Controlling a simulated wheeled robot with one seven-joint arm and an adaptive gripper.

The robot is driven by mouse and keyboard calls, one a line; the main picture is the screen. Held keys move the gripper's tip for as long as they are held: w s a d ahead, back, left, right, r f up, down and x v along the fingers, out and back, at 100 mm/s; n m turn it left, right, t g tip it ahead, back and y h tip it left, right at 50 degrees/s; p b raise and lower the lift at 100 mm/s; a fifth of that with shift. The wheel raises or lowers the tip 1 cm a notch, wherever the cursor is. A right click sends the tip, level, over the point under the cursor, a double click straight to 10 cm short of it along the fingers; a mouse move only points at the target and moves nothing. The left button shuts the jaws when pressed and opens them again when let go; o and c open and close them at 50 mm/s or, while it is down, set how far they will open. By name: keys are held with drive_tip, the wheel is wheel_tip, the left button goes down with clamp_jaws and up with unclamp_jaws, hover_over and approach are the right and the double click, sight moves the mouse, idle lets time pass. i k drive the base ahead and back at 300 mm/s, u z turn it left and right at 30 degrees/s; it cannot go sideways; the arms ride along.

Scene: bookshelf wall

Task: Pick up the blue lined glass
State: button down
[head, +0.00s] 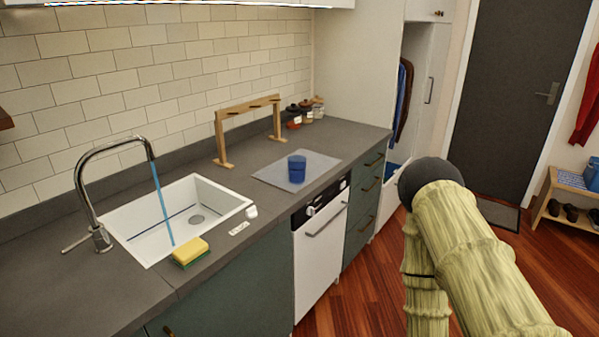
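The blue glass (297,169) stands upright on a grey mat (270,176) on the dark countertop, to the right of the sink. Its lines are too small to make out clearly. My arm shows at the right of the head view, in front of the floor and well to the right of the glass. My gripper is not in view, so its opening and anything in it are hidden.
A white sink (150,232) with running water and a tall tap (86,183) lies left. A yellow-green sponge (190,252) sits at its front. A wooden rack (247,107) and several jars (306,110) stand behind the mat. Wooden floor (375,275) lies before the cabinets.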

sight(297, 166)
drive_tip(key=k, duration=0.5)
drive_tip(key=z, duration=1.4)
drive_tip(key=i, duration=1.6)
drive_tip(key=u, duration=2.95)
drive_tip(key=i, duration=0.2)
drive_tip(key=u, duration=0.05)
